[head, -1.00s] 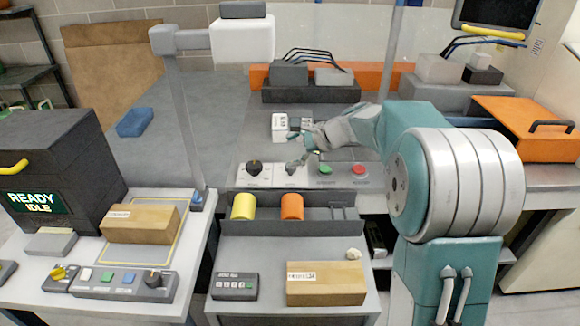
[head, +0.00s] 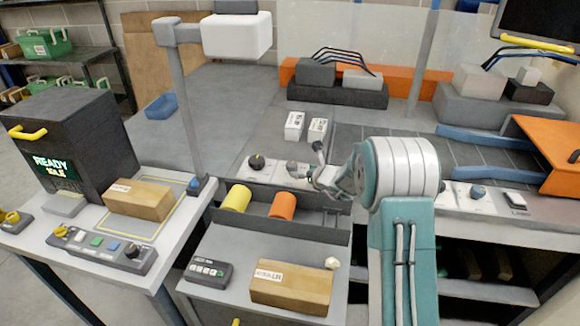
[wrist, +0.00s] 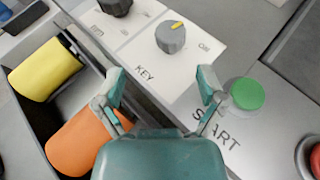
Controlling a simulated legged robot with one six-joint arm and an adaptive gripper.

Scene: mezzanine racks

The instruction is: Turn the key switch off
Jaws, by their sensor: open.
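The key switch is a grey round knob (wrist: 171,38) with a yellow pointer mark, on a white plate lettered KEY. In the wrist view the mark points to the upper right, and the Off lettering (wrist: 204,48) is right of the knob, slightly lower. The knob also shows in the head view (head: 292,167). My gripper (wrist: 160,84) is open and empty, its fingers spread below the knob in the wrist view, apart from it. In the head view my gripper (head: 316,166) is just right of the knob.
A green START button (wrist: 243,94) is right of my gripper, with a red button (wrist: 314,158) beyond. A black knob (wrist: 115,5) is left of the key switch. Yellow (wrist: 45,68) and orange (wrist: 84,143) cylinders lie in a tray at left.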

